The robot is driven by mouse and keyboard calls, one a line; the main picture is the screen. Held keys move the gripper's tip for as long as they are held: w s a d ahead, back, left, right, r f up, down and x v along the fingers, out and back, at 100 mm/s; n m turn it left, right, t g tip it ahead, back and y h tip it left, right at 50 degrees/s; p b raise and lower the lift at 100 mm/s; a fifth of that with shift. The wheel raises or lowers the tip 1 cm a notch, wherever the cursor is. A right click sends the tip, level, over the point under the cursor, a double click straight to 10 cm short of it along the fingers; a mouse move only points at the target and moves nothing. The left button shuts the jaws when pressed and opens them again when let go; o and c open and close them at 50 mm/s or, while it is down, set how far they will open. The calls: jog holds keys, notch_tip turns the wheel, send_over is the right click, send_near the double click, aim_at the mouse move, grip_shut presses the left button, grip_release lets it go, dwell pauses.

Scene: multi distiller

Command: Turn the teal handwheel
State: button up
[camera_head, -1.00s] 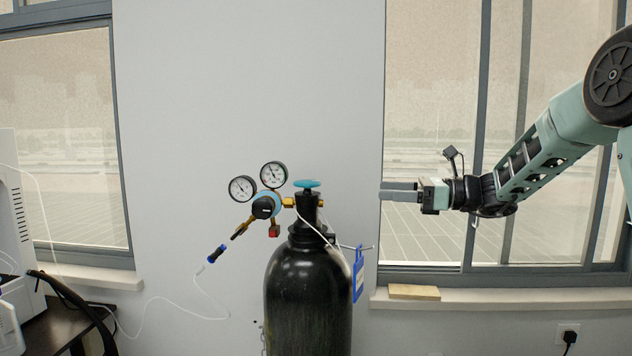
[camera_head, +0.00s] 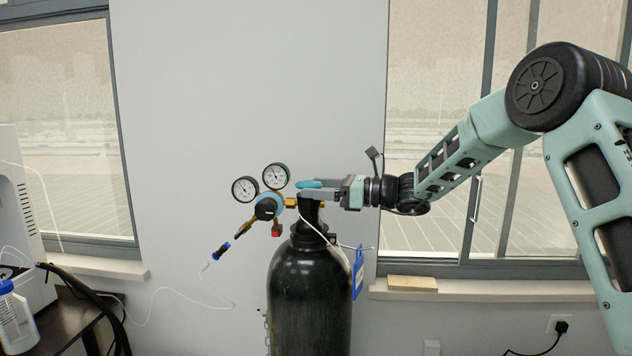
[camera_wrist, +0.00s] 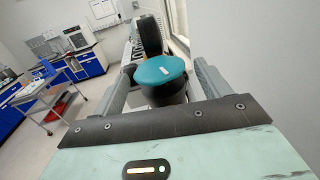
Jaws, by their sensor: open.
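The teal handwheel (camera_head: 309,184) sits on top of the valve of a black gas cylinder (camera_head: 309,290). In the wrist view the handwheel (camera_wrist: 160,70) is large and lies between my two fingers. My gripper (camera_head: 318,188) reaches in from the right at the wheel's height, with its fingers level. The fingers are open, one on each side of the wheel. A gap shows at the left finger in the wrist view; I cannot tell whether the right finger touches the wheel.
Two pressure gauges (camera_head: 260,182) and a regulator (camera_head: 267,207) stand just left of the valve. A blue tag (camera_head: 358,272) hangs at the cylinder's right. A white machine (camera_head: 22,210) stands at far left.

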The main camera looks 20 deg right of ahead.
jog(key=shift+w+a, duration=0.25)
jog(key=shift+a, duration=0.2)
jog(key=c, duration=0.9)
jog(key=shift+f+t+b, duration=0.15)
jog(key=shift+t+b, duration=0.15)
jog(key=shift+b, duration=0.15)
